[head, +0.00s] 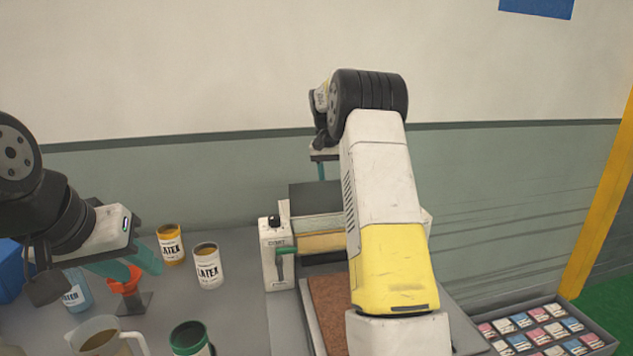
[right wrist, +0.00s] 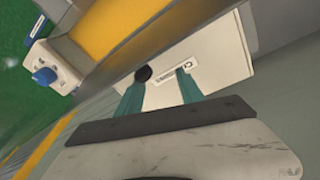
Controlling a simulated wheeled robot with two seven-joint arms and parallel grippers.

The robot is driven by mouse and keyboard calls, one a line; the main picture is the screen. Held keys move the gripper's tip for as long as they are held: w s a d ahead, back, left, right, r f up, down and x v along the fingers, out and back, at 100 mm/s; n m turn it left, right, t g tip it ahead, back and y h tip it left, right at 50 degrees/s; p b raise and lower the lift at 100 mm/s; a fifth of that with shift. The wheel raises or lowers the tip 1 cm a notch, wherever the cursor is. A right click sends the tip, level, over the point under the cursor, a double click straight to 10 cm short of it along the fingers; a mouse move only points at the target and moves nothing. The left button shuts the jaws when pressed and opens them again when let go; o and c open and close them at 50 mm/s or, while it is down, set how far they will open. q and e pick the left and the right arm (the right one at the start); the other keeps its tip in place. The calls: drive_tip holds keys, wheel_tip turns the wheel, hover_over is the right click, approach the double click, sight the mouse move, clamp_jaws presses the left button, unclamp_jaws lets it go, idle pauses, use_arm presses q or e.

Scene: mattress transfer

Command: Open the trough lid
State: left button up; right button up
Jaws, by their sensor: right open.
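The coating machine has a dark grey panel on top (head: 315,196), which looks like the trough lid; it appears to lie flat, and my right arm hides its right part. My right gripper (head: 321,170) is small and partly hidden above and behind that panel in the head view. In the right wrist view its teal fingers (right wrist: 158,93) are apart. A black knob (right wrist: 143,73) on a white labelled plate (right wrist: 205,68) shows close to the left fingertip; I cannot tell if they touch.
Latex cans (head: 208,267) (head: 170,246), a pitcher (head: 103,340) and a green-rimmed can (head: 190,340) stand on the left of the table. A tray of small packets (head: 553,309) lies at right.

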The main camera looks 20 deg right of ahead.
drive_tip(key=shift+d+r, duration=0.1)
wheel_tip(320, 180, up, 8)
drive_tip(key=a, duration=0.1)
drive_tip(key=shift+s+f, duration=0.2)
drive_tip(key=shift+s, duration=0.2)
drive_tip(key=shift+s+a, duration=0.1)
